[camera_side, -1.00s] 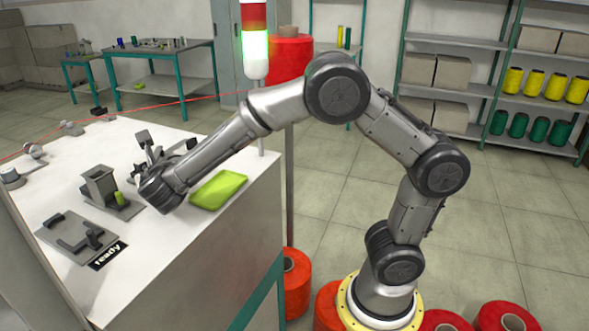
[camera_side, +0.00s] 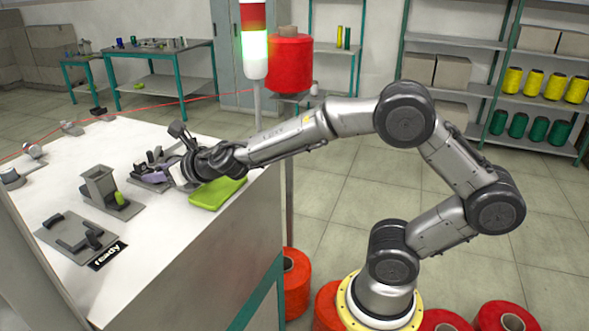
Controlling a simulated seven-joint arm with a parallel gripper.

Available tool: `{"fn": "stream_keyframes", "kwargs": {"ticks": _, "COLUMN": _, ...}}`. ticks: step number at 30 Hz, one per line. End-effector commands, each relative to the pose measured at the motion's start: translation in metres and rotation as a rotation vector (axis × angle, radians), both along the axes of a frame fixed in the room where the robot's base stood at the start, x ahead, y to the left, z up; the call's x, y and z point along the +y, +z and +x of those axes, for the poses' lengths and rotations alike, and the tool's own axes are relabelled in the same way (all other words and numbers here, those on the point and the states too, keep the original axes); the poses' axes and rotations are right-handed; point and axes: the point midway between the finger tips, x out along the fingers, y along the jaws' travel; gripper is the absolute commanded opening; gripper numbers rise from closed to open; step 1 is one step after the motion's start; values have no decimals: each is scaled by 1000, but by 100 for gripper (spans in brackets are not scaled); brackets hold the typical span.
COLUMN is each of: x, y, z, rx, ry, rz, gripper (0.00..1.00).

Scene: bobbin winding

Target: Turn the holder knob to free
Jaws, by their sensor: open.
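My gripper (camera_side: 172,172) is low over the white worktable (camera_side: 150,245), at the dark bobbin holder (camera_side: 152,172), just left of the yellow-green tray (camera_side: 216,193). My wrist covers part of the holder, and the knob cannot be made out from this side. The gripper is open; its fingertips are small here, and I cannot tell whether they touch the holder.
A grey fixture with a green piece (camera_side: 104,190) stands left of my gripper. A flat plate with dark brackets (camera_side: 76,238) and a "ready" label (camera_side: 108,255) lie nearer. A red thread (camera_side: 170,104) runs behind. A signal tower (camera_side: 254,45) stands at the table's back right.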

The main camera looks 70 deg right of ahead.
Motion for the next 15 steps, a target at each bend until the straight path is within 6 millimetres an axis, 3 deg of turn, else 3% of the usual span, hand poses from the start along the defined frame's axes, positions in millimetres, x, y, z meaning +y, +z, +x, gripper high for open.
{"fn": "stream_keyframes", "kwargs": {"ticks": 4, "x": -1, "y": 1, "z": -1, "rx": -2, "ry": 37, "rz": 0, "gripper": 45}}
{"fn": "stream_keyframes", "kwargs": {"ticks": 15, "x": 4, "y": 19, "z": -41, "rx": -3, "ry": 34, "rz": 1, "gripper": 45}}
